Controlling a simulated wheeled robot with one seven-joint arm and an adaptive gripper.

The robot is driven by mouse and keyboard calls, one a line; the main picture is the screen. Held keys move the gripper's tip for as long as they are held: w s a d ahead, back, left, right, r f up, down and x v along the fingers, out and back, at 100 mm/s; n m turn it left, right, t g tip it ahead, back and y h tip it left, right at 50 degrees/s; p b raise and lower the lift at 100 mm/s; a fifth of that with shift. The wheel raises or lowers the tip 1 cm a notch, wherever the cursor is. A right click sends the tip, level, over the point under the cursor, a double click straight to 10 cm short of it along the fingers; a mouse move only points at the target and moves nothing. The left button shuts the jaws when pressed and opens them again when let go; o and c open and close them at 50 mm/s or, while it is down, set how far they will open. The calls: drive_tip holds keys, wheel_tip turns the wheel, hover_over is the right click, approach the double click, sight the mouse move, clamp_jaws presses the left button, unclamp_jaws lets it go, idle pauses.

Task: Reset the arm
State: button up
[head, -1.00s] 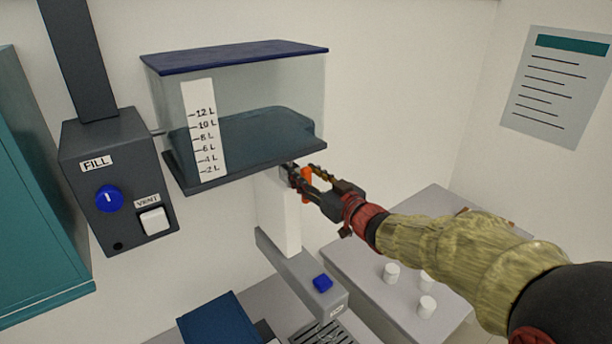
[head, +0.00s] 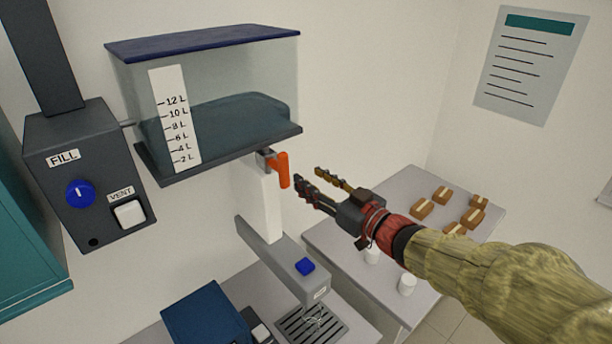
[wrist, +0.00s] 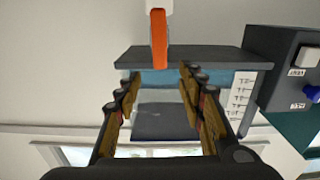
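My gripper (head: 308,182) is open and empty in the head view, its fingers spread apart and pointing left toward the rig. An orange valve handle (head: 284,169) hangs below the tank (head: 222,125), just left of and apart from the fingertips. The handle also shows in the wrist view (wrist: 159,42), beyond and above the gap between the open fingers (wrist: 160,82). The tank is clear with a dark blue lid and a volume scale, and holds dark liquid to around the 10 L mark.
A dark control box (head: 88,180) with a blue FILL knob (head: 80,194) and white VENT button (head: 129,213) is at left. Below the tank is a grey arm with a blue button (head: 305,266). White cups (head: 407,284) and several brown blocks (head: 421,209) stand on a side table (head: 398,182).

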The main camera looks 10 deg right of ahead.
idle(0.3)
drive_tip(key=w+d+f+m+g+h, duration=0.1)
drive_tip(key=w+d+f+m+h, duration=0.1)
drive_tip(key=d+f+h, duration=0.6)
drive_tip(key=s+d+f+m+g+h+b, duration=0.3)
drive_tip(key=s+d+f+g, duration=0.1)
drive_tip(key=s+d+f, duration=0.4)
drive_tip(key=s+a+f+m+g+b, duration=0.1)
drive_tip(key=s+a+f+g+b, duration=0.1)
drive_tip(key=s+f+b, duration=0.8)
drive_tip(key=s+a+f+m+g+y+b, duration=0.1)
drive_tip(key=s+a+f+b, duration=0.3)
drive_tip(key=s+f+b, duration=0.6)
drive_tip(key=s+g+b, duration=0.1)
drive_tip(key=s+b, duration=0.2)
drive_tip(key=shift+s+a+f+b, duration=0.15)
drive_tip(key=shift+s+f+b, duration=0.1)
drive_tip(key=shift+b, duration=0.05)
